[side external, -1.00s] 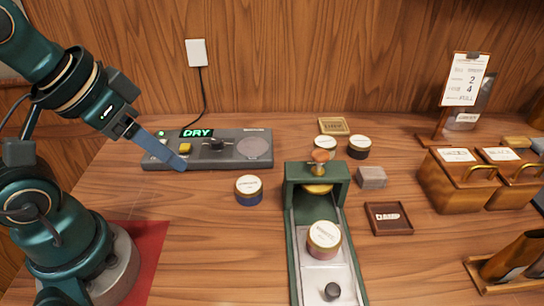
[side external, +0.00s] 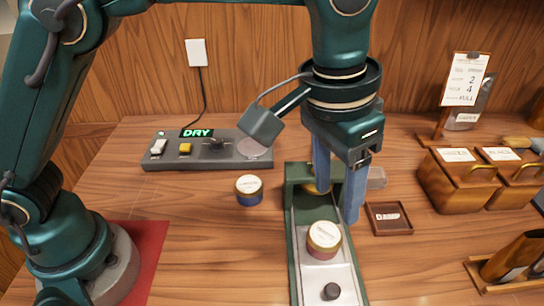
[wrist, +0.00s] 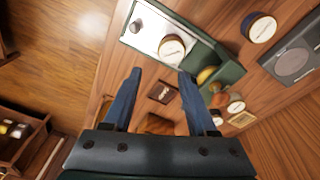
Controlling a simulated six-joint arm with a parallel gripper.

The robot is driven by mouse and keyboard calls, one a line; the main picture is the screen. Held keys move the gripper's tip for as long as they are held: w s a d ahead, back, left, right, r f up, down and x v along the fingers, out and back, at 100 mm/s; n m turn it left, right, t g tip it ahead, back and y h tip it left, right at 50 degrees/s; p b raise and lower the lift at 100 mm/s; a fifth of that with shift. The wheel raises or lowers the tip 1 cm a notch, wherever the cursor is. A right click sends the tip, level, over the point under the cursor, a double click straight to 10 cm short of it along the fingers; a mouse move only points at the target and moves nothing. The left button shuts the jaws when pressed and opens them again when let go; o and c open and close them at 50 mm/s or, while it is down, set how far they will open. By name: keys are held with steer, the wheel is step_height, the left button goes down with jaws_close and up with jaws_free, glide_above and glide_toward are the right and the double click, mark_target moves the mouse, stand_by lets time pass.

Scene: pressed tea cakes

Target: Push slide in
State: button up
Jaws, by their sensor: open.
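The slide (side external: 312,271) is a pale tray pulled out toward the front of the green press (side external: 299,180). A dark knob (side external: 331,291) stands at its front end. A red tin with a cream lid (side external: 323,240) sits on the slide, in front of the press arch. My gripper (side external: 336,200) is open and empty, pointing down in front of the press, partly hiding it. In the wrist view the slide (wrist: 150,35), its knob (wrist: 136,26) and the tin (wrist: 172,47) lie beyond the fingers (wrist: 157,75).
A blue tin (side external: 249,190) stands left of the press. A small dark tray (side external: 388,218) lies to its right, with wooden boxes (side external: 455,180) farther right. A grey control panel (side external: 208,151) reads DRY at the back. The table left of the slide is clear.

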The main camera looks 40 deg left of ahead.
steer(key=m+g+y, duration=0.1)
steer(key=m, duration=0.1)
glide_above(333, 289)
step_height(333, 289, down, 7)
steer(key=shift+f, duration=2.55)
jaws_close()
steer(key=shift+r, duration=0.1)
